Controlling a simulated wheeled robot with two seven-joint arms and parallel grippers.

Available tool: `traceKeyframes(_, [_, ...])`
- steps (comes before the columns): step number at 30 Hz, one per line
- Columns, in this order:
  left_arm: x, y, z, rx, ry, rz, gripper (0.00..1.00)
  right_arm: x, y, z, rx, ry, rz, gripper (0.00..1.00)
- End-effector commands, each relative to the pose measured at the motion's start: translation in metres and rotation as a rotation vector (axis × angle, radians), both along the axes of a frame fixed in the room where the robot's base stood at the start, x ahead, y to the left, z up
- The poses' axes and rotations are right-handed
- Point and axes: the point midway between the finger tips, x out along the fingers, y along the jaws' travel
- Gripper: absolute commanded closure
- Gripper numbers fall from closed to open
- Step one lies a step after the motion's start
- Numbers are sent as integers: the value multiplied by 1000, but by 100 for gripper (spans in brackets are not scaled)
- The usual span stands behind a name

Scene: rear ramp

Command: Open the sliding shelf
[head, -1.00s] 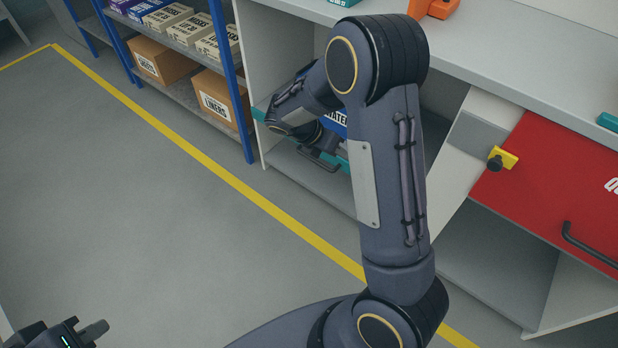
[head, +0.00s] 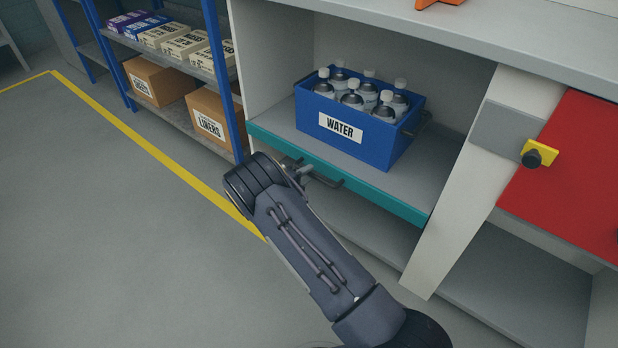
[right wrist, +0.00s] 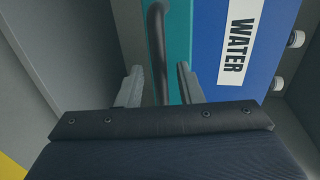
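The sliding shelf (head: 390,203) has a teal front edge and sits in the open bay of a grey cabinet. It also shows in the right wrist view (right wrist: 179,40). Its dark bar handle (head: 328,181) is on the front edge, and it runs up and down in the right wrist view (right wrist: 157,45). My right gripper (head: 302,171) is at the handle. In the right wrist view its two fingers (right wrist: 160,84) stand apart on either side of the bar, with small gaps visible. My left gripper is out of view.
A blue WATER crate (head: 372,149) with several bottles stands on the shelf. To the right are a slanted white panel (head: 478,180), a yellow latch with a dark knob (head: 538,153) and a red door (head: 575,190). A blue-posted rack (head: 216,70) stands left. Floor in front is clear.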

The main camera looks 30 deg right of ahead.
Motion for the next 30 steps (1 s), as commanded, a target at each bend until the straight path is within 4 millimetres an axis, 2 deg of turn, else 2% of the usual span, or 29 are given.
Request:
traceKeyframes(5, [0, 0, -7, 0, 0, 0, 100, 6, -15, -4, 1, 0, -1, 67])
traceKeyframes(14, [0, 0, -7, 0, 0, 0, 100, 7, -17, -3, 2, -1, 0, 67])
traceKeyframes(21, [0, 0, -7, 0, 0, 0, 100, 7, -17, -3, 2, -1, 0, 98])
traceKeyframes(30, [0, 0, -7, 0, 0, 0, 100, 7, -16, -3, 2, 0, 0, 100])
